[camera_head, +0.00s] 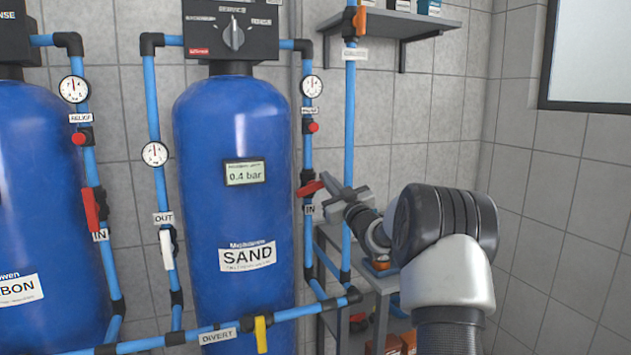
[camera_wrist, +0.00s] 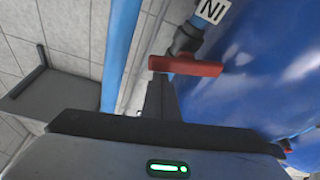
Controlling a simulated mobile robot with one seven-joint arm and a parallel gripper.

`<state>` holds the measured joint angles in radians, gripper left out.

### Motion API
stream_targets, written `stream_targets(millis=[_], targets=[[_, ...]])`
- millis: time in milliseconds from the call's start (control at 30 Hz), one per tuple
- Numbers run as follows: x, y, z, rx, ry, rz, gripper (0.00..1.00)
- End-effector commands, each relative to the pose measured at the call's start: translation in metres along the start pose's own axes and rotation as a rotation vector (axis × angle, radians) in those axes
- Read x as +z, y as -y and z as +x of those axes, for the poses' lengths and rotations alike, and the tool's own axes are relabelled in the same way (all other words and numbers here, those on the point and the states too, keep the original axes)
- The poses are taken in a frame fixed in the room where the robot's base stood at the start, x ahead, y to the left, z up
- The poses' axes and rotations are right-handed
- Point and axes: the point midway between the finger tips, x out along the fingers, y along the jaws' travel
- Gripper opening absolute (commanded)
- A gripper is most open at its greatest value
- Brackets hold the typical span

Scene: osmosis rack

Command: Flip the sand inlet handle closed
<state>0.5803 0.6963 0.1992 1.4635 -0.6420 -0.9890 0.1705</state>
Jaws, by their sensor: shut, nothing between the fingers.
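The sand inlet handle (camera_head: 311,188) is a red lever on the blue pipe to the right of the blue SAND tank (camera_head: 235,190), just above the IN label (camera_head: 309,210). It lies roughly crosswise to the pipe, slightly tilted. In the wrist view the red handle (camera_wrist: 190,66) extends across the picture below the IN label. My gripper (camera_head: 329,183) is shut and empty, with its tip at the handle's right end. In the wrist view the shut fingers (camera_wrist: 160,82) reach the handle's left end; whether they touch it I cannot tell.
A second blue vertical pipe (camera_head: 349,120) runs close behind my gripper. A grey shelf unit (camera_head: 352,285) stands below my arm. A yellow divert handle (camera_head: 261,334), a white OUT handle (camera_head: 167,250) and a red carbon inlet handle (camera_head: 91,210) are nearby. The right wall area is free.

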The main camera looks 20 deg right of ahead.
Motion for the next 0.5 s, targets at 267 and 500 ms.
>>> stream_targets(millis=[267, 500], targets=[[0.0108, -0.0098, -0.0035, 0.058, 0.003, 0.167, 0.0], [0.0135, -0.0115, -0.0044, 0.087, 0.004, 0.251, 0.0]])
